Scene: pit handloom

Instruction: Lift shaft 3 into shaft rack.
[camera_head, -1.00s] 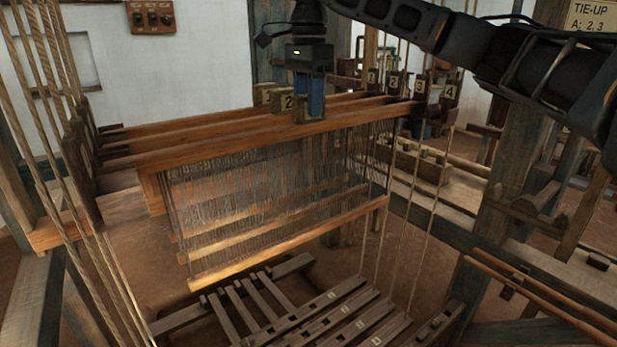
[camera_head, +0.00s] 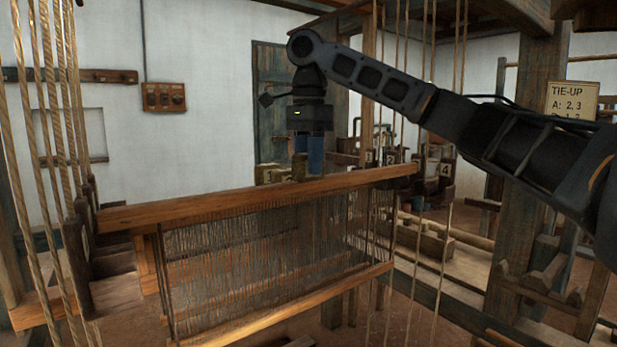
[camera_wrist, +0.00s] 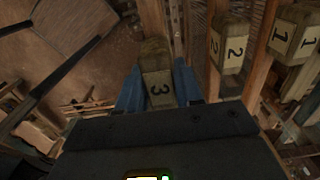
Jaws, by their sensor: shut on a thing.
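Shaft 3 is a long wooden bar (camera_head: 225,203) with a curtain of thin heddles and a lower bar (camera_head: 300,303) beneath it. It hangs slightly slanted across the loom in the head view. My gripper (camera_head: 308,172) is over its top middle, blue fingers pointing down. In the wrist view, the fingers are shut on both sides of the block marked 3 (camera_wrist: 158,88). Slotted wooden posts with number plates (camera_head: 445,168) stand past the bar's right end, stepped wooden supports (camera_head: 78,262) at its left end. I cannot tell which is the shaft rack.
Blocks marked 2 (camera_wrist: 229,45) and 1 (camera_wrist: 293,36) stand beside the held block in the wrist view. Ropes (camera_head: 62,130) hang at left and more (camera_head: 448,230) at right. A thick post (camera_head: 525,190) stands at right, under my arm.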

